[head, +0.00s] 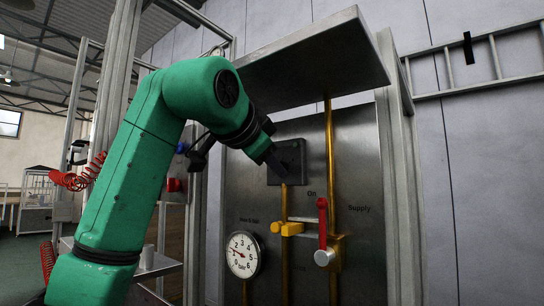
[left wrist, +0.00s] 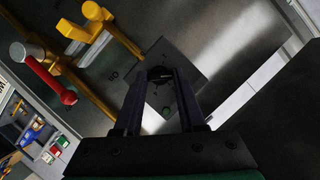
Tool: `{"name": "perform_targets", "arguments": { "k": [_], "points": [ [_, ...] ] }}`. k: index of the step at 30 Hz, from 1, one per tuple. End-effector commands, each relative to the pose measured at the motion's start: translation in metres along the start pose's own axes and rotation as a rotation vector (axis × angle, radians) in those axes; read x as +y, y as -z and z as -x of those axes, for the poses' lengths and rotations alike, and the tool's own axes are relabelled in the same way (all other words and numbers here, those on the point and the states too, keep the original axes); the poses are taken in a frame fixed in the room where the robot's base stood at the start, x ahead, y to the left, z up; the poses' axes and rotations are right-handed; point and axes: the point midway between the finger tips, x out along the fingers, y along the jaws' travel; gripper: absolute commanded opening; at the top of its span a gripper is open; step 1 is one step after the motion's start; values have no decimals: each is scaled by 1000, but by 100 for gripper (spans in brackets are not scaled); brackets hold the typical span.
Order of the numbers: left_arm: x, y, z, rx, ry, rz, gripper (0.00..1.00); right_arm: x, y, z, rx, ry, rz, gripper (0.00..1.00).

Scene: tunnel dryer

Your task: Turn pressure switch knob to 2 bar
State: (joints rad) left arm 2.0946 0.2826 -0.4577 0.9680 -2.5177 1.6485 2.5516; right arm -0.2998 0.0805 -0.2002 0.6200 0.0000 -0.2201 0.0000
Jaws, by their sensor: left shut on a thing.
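The pressure switch is a dark square box (head: 293,158) on the upper part of the metal panel. It also shows in the left wrist view (left wrist: 190,66), turned at an angle. Its round dark knob (left wrist: 160,72) lies between the fingertips of my left gripper (head: 274,165). The left gripper is shut on the knob, with one finger on each side of it in the left wrist view (left wrist: 161,80). In the head view the gripper hides the knob. I cannot read the knob's setting. My right gripper is in neither view.
Below the switch are a round pressure gauge (head: 243,254), a yellow valve handle (head: 290,228) and a red lever (head: 322,222) on yellow pipes. A metal hood (head: 310,62) juts out above the switch. A metal post (head: 398,170) stands right of the panel.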

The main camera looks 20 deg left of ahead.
Motion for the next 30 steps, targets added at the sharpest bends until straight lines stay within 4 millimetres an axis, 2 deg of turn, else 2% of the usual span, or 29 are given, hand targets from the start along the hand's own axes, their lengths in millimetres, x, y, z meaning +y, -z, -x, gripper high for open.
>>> {"name": "perform_targets", "arguments": {
  "k": [12,27,28,29,30],
  "points": [
    [-4,2,1,6,-63,167,0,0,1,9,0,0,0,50],
    [-4,1,1,8,-70,184,0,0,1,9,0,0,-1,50],
    [-4,1,1,8,-70,184,51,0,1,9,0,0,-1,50],
    [-4,1,1,7,-70,184,62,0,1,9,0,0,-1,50],
    [-3,1,1,7,-71,184,69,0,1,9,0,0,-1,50]
  ]
}}
